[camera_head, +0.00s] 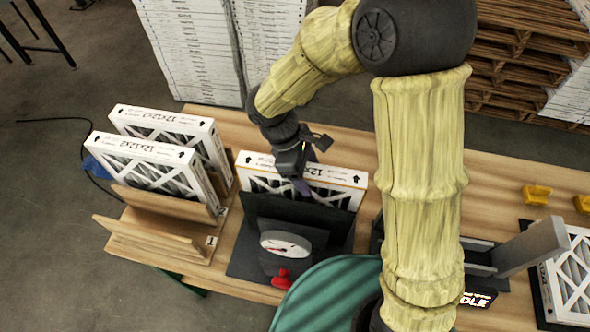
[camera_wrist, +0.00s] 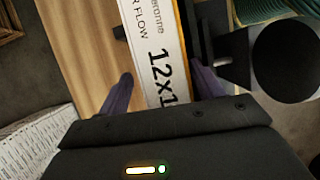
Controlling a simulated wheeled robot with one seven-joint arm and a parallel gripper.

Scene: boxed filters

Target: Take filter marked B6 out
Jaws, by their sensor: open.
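A white-framed boxed filter (camera_head: 335,176) printed "12x1…" stands upright in a black fixture with a dial gauge (camera_head: 285,243). No B6 mark is readable on any filter. In the wrist view, my gripper's open fingers (camera_wrist: 160,74) are on either side of the filter's printed edge (camera_wrist: 160,35), with gaps visible on both sides. Two more filters, a front one (camera_head: 150,153) and a rear one (camera_head: 175,120), stand in a wooden rack (camera_head: 160,205) at left.
A red knob (camera_head: 282,278) sits below the gauge. Another filter (camera_head: 577,275) lies at the right edge near a grey panel (camera_head: 532,246). Two yellow pieces, one here (camera_head: 537,194), lie on the wooden table (camera_head: 490,185). White stacks (camera_head: 190,45) and pallets (camera_head: 520,50) stand behind.

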